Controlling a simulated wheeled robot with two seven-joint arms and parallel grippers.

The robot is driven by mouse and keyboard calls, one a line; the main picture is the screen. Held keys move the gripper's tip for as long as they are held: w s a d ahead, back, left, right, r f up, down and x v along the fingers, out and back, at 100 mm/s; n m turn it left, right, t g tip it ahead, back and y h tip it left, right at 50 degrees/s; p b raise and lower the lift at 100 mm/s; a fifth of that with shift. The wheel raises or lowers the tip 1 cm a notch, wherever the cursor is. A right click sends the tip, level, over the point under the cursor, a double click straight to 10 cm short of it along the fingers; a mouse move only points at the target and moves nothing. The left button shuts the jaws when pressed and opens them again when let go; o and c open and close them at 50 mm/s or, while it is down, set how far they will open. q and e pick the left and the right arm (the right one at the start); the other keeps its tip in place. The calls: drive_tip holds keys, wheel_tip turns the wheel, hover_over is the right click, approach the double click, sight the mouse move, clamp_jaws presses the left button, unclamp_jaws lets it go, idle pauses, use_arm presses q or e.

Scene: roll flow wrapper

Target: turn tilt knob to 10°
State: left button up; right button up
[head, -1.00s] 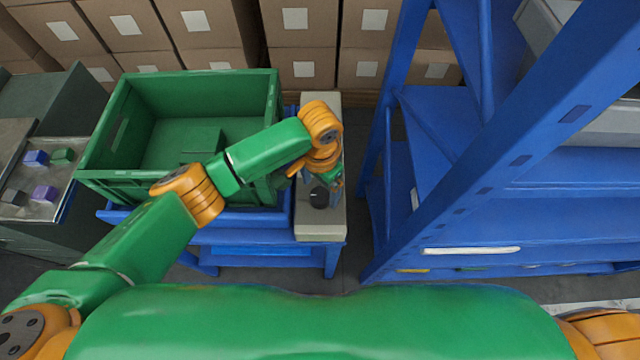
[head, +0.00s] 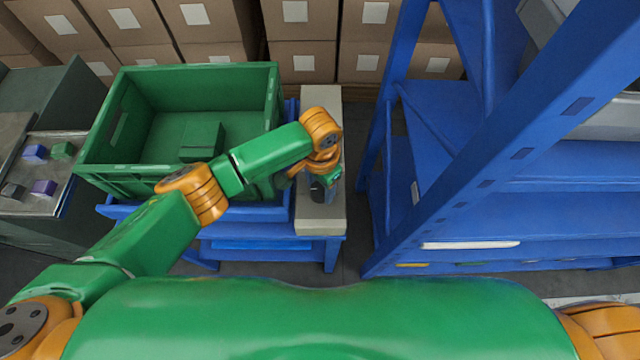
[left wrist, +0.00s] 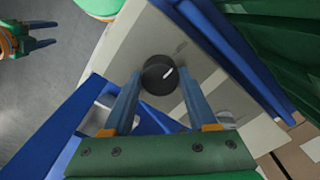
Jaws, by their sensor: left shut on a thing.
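The tilt knob (left wrist: 158,76) is round and black with a white pointer line, on the face of a pale grey box. In the left wrist view the line points right and slightly up. My left gripper (left wrist: 160,80) has one finger on each side of the knob and is shut on it. In the head view my left gripper (head: 325,186) is over the pale box (head: 318,222), and the wrist partly hides the knob. My right gripper (left wrist: 50,34) shows at the upper left of the left wrist view, with its fingers apart and empty.
A green crate (head: 180,72) with a green block (head: 201,140) inside stands left of the box on a blue stand (head: 262,232). A blue rack (head: 440,170) stands close on the right. Stacked cartons (head: 300,60) line the back. A tray with small coloured blocks (head: 35,152) is at far left.

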use_arm(q)
drive_tip(key=shift+m, duration=0.3)
drive_tip(key=m+p, duration=0.1)
drive_tip(key=m, duration=0.1)
drive_tip(key=shift+m, duration=0.4)
drive_tip(key=m+p, duration=0.1)
drive_tip(key=m, duration=0.3)
drive_tip(key=shift+m, duration=0.3)
drive_tip(key=m, duration=0.4)
drive_tip(key=shift+m, duration=0.3)
drive_tip(key=m, duration=0.4)
drive_tip(key=shift+m, duration=0.4)
drive_tip(key=o, duration=1.4)
drive_tip(key=shift+c, duration=0.2)
